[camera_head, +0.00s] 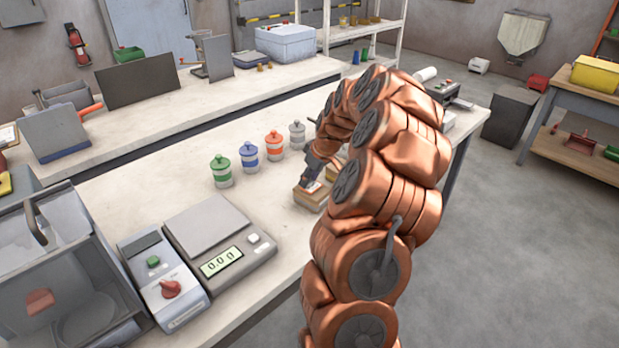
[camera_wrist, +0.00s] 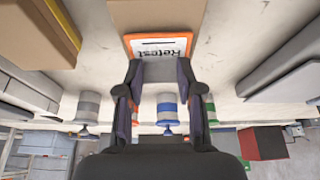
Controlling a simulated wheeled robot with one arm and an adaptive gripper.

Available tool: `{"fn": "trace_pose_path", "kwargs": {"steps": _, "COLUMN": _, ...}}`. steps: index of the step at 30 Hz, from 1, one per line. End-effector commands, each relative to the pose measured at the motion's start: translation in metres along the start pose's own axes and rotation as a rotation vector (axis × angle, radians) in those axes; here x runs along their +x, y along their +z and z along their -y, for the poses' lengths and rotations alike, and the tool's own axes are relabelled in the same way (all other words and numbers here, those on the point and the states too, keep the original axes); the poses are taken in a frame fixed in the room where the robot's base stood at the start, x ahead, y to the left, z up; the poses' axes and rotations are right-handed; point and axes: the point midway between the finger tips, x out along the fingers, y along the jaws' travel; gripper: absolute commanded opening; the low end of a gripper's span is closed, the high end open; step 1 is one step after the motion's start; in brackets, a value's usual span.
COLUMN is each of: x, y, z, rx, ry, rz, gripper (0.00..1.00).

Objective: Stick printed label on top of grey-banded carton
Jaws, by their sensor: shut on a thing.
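A printed label (camera_wrist: 160,46) with an orange border and the word "Retest", upside down in the wrist view, is at the fingertips of my gripper (camera_wrist: 165,70). My gripper is shut on the label. A brown carton (camera_wrist: 155,14) is right beyond the label; I cannot tell whether they touch. In the head view my gripper (camera_head: 314,182) is low over a small carton (camera_head: 309,199) on the bench, partly hidden by my arm. No grey band is clear on this carton. Another carton (camera_wrist: 38,35) with a yellow band shows at the left of the wrist view.
Green (camera_head: 222,172), blue (camera_head: 249,158), orange (camera_head: 274,146) and grey (camera_head: 297,135) canisters stand in a row beside the cartons. A scale (camera_head: 215,238) reading 0.0 and a control box (camera_head: 163,284) are nearer. The bench (camera_head: 255,200) is clear between the scale and canisters.

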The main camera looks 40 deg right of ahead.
Motion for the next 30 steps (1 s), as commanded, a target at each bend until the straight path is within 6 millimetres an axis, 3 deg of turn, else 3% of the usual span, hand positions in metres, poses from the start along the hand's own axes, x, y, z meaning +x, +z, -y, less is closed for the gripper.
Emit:
{"fn": "trace_pose_path", "kwargs": {"steps": 26, "x": 0.0049, "y": 0.0021, "z": 0.0002, "rx": 0.000, "ry": -0.001, "rz": 0.001, "gripper": 0.12}}
{"fn": "trace_pose_path", "kwargs": {"steps": 27, "x": 0.0049, "y": 0.0021, "z": 0.0002, "rx": 0.000, "ry": -0.001, "rz": 0.001, "gripper": 0.37}}
{"fn": "trace_pose_path", "kwargs": {"steps": 30, "x": 0.0049, "y": 0.0021, "z": 0.0002, "rx": 0.000, "ry": -0.001, "rz": 0.001, "gripper": 0.48}}
